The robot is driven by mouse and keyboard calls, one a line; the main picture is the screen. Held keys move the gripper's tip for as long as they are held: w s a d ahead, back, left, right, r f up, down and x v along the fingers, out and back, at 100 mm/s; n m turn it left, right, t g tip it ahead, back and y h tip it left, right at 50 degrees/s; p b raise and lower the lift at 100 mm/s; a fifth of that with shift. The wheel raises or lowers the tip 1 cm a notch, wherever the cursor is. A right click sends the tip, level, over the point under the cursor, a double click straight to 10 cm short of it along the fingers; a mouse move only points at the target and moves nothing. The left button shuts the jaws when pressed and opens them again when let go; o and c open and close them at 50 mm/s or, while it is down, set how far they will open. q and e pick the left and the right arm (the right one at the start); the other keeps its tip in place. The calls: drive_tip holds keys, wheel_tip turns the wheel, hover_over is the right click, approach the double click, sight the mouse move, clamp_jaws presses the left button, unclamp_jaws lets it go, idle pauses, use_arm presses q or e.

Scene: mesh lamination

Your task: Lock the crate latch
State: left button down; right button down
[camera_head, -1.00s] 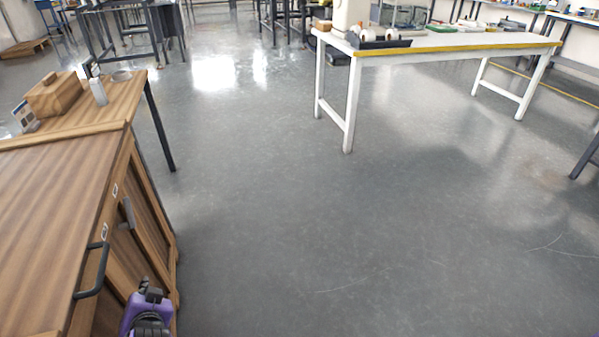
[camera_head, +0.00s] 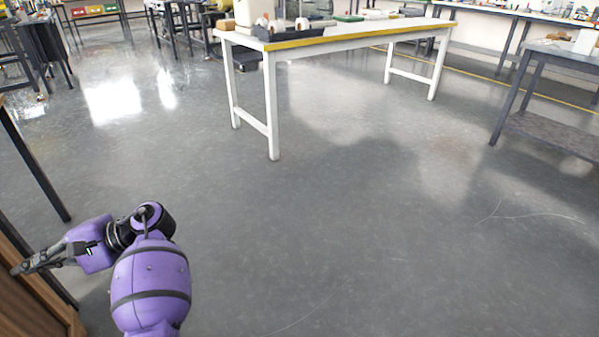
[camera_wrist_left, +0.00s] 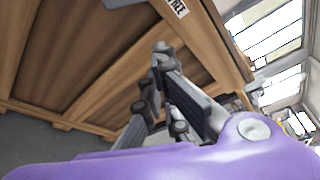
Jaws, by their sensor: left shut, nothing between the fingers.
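The wooden crate (camera_head: 28,305) shows only as a brown side and corner at the lower left edge of the head view. In the left wrist view its planked side (camera_wrist_left: 75,60) fills the left and top, with a white lettered label (camera_wrist_left: 178,7). A grey metal piece (camera_wrist_left: 123,3) is cut off at the top edge there; I cannot tell whether it is the latch. My left gripper (camera_head: 18,269) is shut and empty beside the crate. Its fingertips (camera_wrist_left: 162,52) come together in front of the planks in the wrist view; contact cannot be told. My right gripper is not in view.
A white-legged table (camera_head: 345,38) with a yellow edge stands ahead. A grey table (camera_head: 560,55) is at the right. A dark table leg (camera_head: 38,165) stands at the left, near my arm. The grey floor (camera_head: 350,240) between them is clear.

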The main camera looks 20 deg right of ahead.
use_arm(q)
drive_tip(key=shift+s, duration=0.2)
